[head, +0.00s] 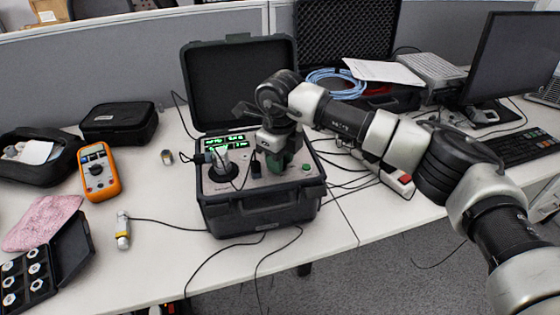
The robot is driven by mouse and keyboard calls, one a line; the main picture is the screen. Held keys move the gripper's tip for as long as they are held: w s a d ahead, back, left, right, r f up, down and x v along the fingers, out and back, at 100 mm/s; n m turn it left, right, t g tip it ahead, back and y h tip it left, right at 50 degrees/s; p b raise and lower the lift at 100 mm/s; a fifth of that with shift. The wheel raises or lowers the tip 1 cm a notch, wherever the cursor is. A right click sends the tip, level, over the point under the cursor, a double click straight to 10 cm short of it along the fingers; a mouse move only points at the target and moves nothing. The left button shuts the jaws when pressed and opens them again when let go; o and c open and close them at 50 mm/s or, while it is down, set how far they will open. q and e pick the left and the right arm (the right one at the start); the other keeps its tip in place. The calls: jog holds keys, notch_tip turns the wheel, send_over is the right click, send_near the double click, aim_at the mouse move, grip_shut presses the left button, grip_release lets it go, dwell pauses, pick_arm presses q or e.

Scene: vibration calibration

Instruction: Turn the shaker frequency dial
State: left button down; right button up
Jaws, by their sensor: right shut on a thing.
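The shaker (262,215) is a black open case on the desk, its lid raised behind it. Its panel carries green lit displays (229,140), a round shaker head with a silver cylinder (221,160) on the left, and a green button (306,168) on the right. My right gripper (276,160) reaches in from the right and points down onto the panel, right of the cylinder. It is shut at the frequency dial, which is mostly hidden under the gripper. My left gripper is out of view.
An orange multimeter (98,171), a black pouch (119,122) and a small yellow-and-white device (122,231) lie left of the shaker. Cables run over the desk's front edge. A monitor (508,58) and keyboard (522,147) stand at the right.

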jog(key=m+b, duration=0.1)
jog(key=m, duration=0.3)
jog(key=shift+m, duration=0.3)
jog(key=shift+r+m, duration=0.1)
jog(key=shift+m, duration=1.8)
jog(key=o, duration=0.9)
jog(key=shift+o, duration=0.2)
notch_tip(320, 180, up, 11)
jog(key=b, duration=0.1)
jog(key=shift+f, duration=0.2)
